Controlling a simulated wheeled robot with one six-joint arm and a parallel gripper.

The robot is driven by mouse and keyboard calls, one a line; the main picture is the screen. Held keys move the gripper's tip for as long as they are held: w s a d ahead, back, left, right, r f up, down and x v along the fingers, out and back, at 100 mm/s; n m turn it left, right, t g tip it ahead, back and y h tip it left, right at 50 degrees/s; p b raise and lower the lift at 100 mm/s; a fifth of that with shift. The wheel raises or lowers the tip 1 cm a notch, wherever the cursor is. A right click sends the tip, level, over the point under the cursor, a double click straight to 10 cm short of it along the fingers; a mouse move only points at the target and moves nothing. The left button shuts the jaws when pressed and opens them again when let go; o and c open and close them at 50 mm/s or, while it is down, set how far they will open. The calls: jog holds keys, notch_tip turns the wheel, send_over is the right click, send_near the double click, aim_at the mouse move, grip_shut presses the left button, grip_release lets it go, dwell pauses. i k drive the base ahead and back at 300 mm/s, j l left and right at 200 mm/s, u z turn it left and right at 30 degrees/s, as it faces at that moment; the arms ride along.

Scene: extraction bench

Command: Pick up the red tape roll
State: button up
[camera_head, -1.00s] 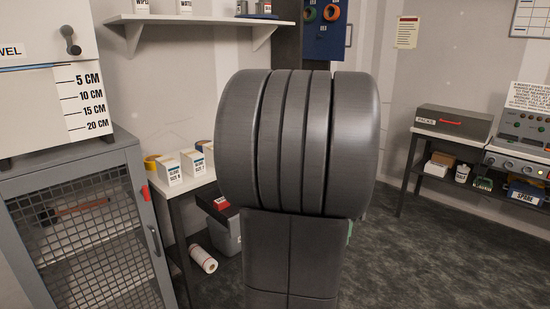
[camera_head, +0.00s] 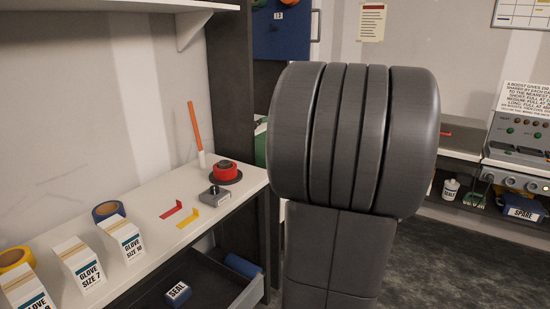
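A squat red roll (camera_head: 226,174), which looks like the red tape roll, sits on a dark round base near the far right end of the white bench (camera_head: 150,252). Its top centre shows red and dark parts too small to make out. My own large dark grey arm part stands in the middle right of the view, to the right of the roll and apart from it in the picture. My gripper is not in view.
A grey metal block (camera_head: 214,197), red (camera_head: 172,210) and yellow (camera_head: 188,217) strips and an orange stick (camera_head: 194,128) are near the roll. An open drawer (camera_head: 235,285) is below.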

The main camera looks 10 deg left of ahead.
aim_at(231, 174)
jog(key=i+l+u, duration=0.15)
jog(key=i, duration=0.3)
jog(key=i+l+u, duration=0.2)
jog(key=i, duration=0.25)
jog(key=i+l+u, duration=0.15)
jog(key=i, duration=0.25)
jog(key=i+u, duration=0.2)
jog(key=u, duration=0.2)
jog(key=i+u, duration=0.25)
jog(key=u, duration=0.2)
jog(key=i+l+u, duration=0.1)
jog(key=u, duration=0.3)
jog(key=i+l+u, duration=0.2)
jog(key=u, duration=0.25)
jog(key=i, duration=0.1)
